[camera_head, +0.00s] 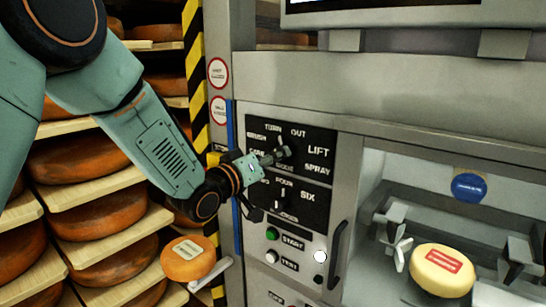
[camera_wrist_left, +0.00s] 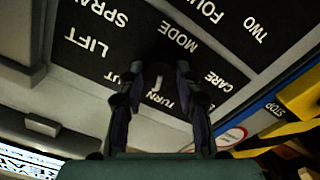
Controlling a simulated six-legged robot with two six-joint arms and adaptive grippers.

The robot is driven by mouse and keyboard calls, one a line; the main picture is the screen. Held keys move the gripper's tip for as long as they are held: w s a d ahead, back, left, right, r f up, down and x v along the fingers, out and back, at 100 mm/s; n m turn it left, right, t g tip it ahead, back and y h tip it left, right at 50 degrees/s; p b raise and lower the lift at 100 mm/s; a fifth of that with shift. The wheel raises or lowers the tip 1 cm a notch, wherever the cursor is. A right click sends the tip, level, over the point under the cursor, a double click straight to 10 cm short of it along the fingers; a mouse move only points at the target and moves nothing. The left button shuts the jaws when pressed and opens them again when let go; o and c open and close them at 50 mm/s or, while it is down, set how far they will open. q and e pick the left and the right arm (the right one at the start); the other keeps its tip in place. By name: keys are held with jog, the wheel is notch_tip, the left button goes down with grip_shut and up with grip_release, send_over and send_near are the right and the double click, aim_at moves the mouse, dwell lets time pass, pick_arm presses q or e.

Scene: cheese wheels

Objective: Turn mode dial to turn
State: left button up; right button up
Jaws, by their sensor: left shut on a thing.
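The mode dial (camera_head: 286,147) is a dark knob on the upper black label plate, ringed by the words TURN, OUT, LIFT, SPRAY, CARE and BRUSH. My left gripper (camera_head: 276,155) reaches it from the left and is shut on it. In the left wrist view the plate is upside down, and the dial (camera_wrist_left: 157,72) sits between the two fingers of the left gripper (camera_wrist_left: 156,78). A short pale mark shows there close to the word TURN. The fingers partly cover OUT, and the dial's exact pointing is hard to tell. My right gripper is out of view.
A second dial (camera_head: 279,200) sits just below, with a green START button (camera_head: 271,234) and a dark handle (camera_head: 337,255) further down. A lit bay with a yellow cheese wheel (camera_head: 440,270) is at right. Shelves of orange cheese wheels (camera_head: 85,160) stand left.

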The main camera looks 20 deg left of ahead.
pick_arm(q)
jog(key=shift+f, duration=0.15)
jog(key=o, duration=1.1)
jog(key=shift+w+d, duration=0.1)
jog(key=shift+o, duration=0.2)
jog(key=v, duration=1.2)
